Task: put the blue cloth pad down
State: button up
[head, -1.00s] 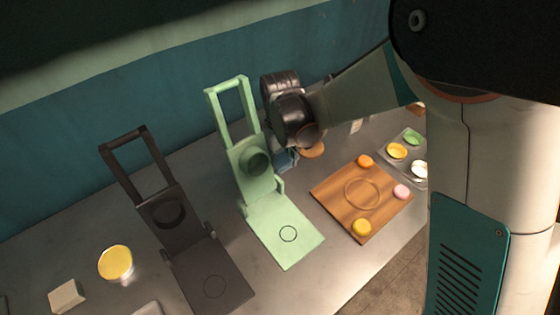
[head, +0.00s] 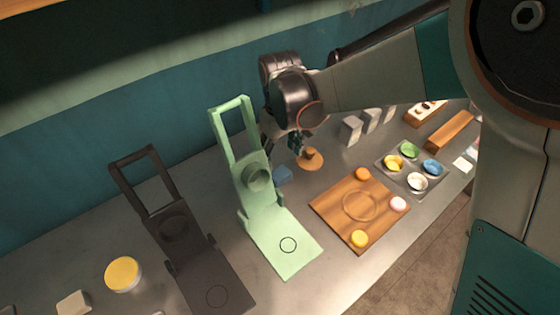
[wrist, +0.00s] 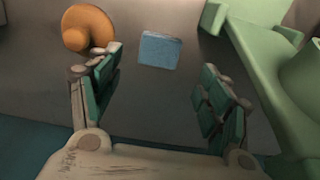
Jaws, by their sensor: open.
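The blue cloth pad (head: 283,176) lies on the grey counter just right of the light green hinged press (head: 257,178). In the wrist view the pad (wrist: 160,50) is a flat blue block beyond my gripper (wrist: 160,92), between the lines of its two fingers. The fingers are spread wide with nothing between them. In the head view my gripper (head: 284,143) hangs above the counter behind the pad, and the pad is apart from it. The green press also shows at the right of the wrist view (wrist: 255,50).
A round orange-brown object (head: 310,158) stands close to the pad; it also shows in the wrist view (wrist: 88,28). A wooden board (head: 335,205) with coloured discs and a tray of bowls (head: 440,184) lie to the right. A dark press (head: 183,235) stands left.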

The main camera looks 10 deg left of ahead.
jog(key=shift+r+p, duration=0.3)
jog(key=shift+r, duration=1.3)
